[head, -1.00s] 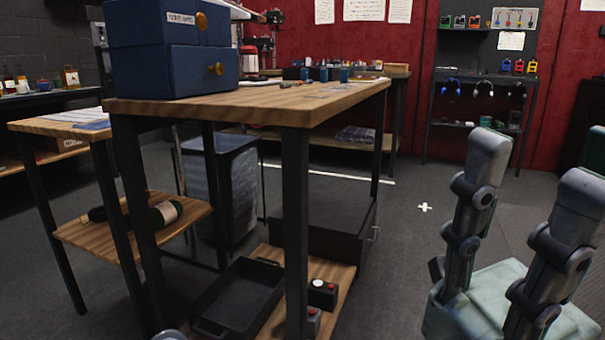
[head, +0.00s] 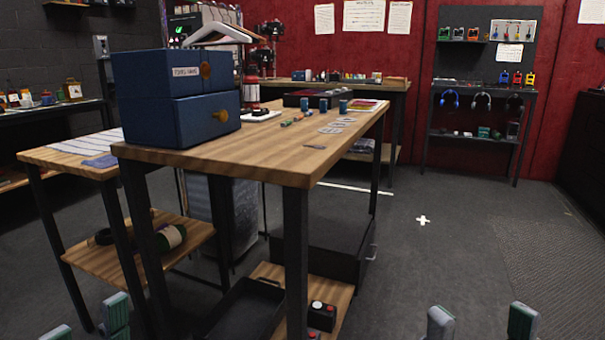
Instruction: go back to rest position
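My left gripper (head: 88,322) shows only as two greenish-grey fingertips at the bottom left edge, apart and with nothing seen between them. My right gripper (head: 481,323) shows as two fingertips at the bottom right edge, wide apart and empty over the floor. The rest of both arms is out of view. Two small black button boxes (head: 322,317) sit on the lower shelf of the wooden table, one with a white top button and one with a red button. Both grippers appear clear of the boxes.
The wooden table (head: 250,150) bears a blue two-drawer box (head: 180,115), blue cups and small items. A black tray (head: 245,308) lies on its lower shelf. A side table (head: 70,155) stands left. Floor (head: 425,260) on the right is open.

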